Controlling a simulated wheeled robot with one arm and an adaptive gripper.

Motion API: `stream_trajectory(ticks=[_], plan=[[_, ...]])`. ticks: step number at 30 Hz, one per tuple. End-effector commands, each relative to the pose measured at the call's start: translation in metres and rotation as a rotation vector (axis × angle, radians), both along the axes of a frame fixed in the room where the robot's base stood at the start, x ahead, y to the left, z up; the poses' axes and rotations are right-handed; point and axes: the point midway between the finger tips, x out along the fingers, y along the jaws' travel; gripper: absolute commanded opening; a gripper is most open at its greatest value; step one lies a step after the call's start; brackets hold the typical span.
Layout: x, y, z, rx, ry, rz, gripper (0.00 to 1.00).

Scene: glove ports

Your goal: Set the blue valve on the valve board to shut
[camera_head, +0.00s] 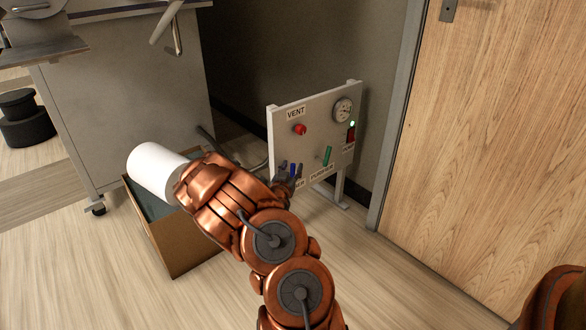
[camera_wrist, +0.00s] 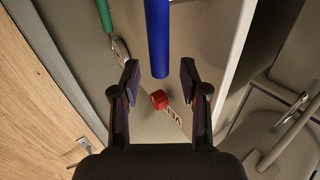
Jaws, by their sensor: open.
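The valve board (camera_head: 313,108) is an upright pale panel on legs. Its blue valve handle (camera_head: 292,169) shows low on the board, partly hidden by my gripper (camera_head: 287,172). In the wrist view the blue handle (camera_wrist: 157,35) is a long bar coming from the top edge, its end near the gap between my fingertips (camera_wrist: 160,78). My gripper is open, a finger on either side with space to the bar; contact is not visible. The label under the blue valve is partly covered by my gripper.
A green handle (camera_head: 327,156) is right of the blue one. The red VENT knob (camera_head: 300,129), gauge (camera_head: 343,110) and red switch (camera_head: 351,134) with green light are above. A wooden door (camera_head: 490,130) is right, a grey cabinet (camera_head: 135,90) left, an open box (camera_head: 180,248) below.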

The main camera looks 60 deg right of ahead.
Motion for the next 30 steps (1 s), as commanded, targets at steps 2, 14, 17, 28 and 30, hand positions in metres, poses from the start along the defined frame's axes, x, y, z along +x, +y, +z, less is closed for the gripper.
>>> stream_trajectory(ticks=[2,14,17,28,30], plan=[[0.002,-0.007,-0.001,-0.001,-0.003,0.0,0.44],[0.006,-0.018,0.0,-0.001,0.001,0.001,0.44],[0.006,-0.018,0.0,0.0,0.001,0.001,0.44],[0.006,-0.018,0.0,0.0,0.001,0.001,0.14],[0.006,-0.018,0.0,0.0,0.001,0.0,0.07]])
